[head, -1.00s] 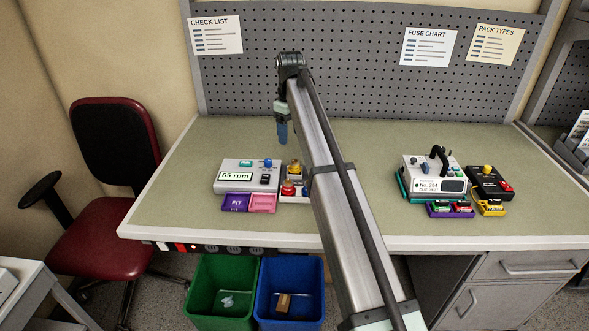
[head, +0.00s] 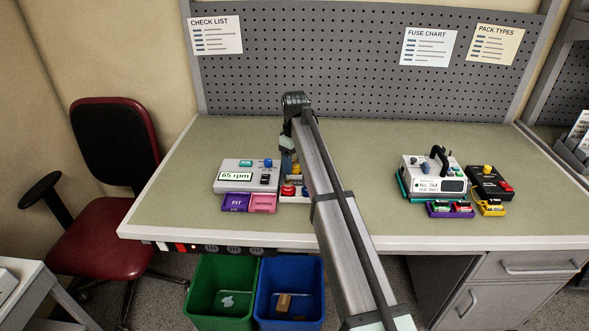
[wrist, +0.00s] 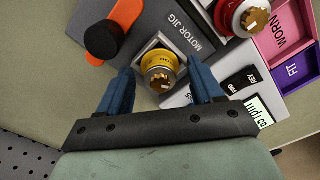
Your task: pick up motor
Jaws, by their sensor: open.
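A motor with a yellow collar and brass gear (wrist: 160,62) sits upright in a square metal seat of the grey motor jig (wrist: 190,25). In the head view this motor (head: 295,169) is partly hidden by my arm. My gripper (wrist: 160,72) is open, with a blue finger on either side of the yellow motor; I cannot tell whether either touches it. In the head view its blue fingertips (head: 287,163) are at the jig. A second motor with a red collar and brass gear (wrist: 250,18) is beside it, also seen in the head view (head: 288,189).
A grey tester reading 65 rpm (head: 235,176) stands left of the jig. Purple FIT (head: 236,203) and pink WORN (wrist: 278,35) trays lie in front. A black knob on an orange part (wrist: 103,40) is near the left finger.

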